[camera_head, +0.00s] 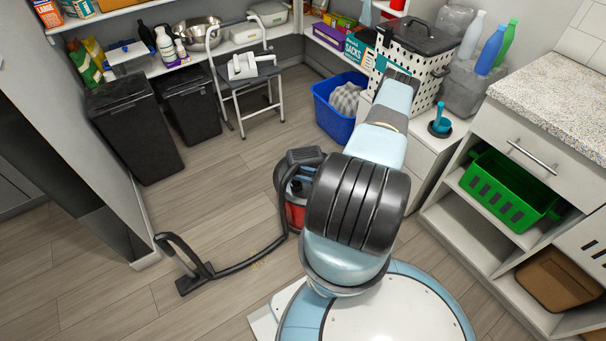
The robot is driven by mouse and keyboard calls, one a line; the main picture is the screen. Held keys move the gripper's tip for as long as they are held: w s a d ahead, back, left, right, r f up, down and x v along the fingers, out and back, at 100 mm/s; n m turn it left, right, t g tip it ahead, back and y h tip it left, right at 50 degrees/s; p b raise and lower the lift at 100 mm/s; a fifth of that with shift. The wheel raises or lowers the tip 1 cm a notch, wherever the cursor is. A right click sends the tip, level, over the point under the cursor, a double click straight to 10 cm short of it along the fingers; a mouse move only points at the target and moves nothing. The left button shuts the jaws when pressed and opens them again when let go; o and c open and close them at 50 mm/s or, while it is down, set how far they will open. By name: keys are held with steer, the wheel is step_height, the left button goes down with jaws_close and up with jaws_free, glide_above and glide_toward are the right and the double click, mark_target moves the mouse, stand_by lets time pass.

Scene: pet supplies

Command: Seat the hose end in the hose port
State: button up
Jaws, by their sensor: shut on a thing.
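A small canister vacuum with a red drum (295,214) stands on the floor, partly hidden behind my arm. A dark blocky part (305,157) shows above the drum; I cannot tell whether it belongs to the vacuum. A black hose (250,264) runs along the floor from a floor nozzle (194,281) toward the drum and curves up its left side. The hose end and the hose port cannot be made out. My arm covers the area right of the vacuum, and I cannot pick out my gripper.
Two black bins (135,130) and a grey step stool (247,85) stand at the back. A blue basket (340,108) is behind my arm. A white cabinet with a green crate (505,195) is at the right. The floor left of the hose is clear.

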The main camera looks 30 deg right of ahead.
steer(key=shift+f, duration=1.3)
steer(key=o, duration=1.1)
steer(key=shift+o, duration=0.2)
steer(key=v, duration=1.3)
steer(key=shift+s+d, duration=0.3)
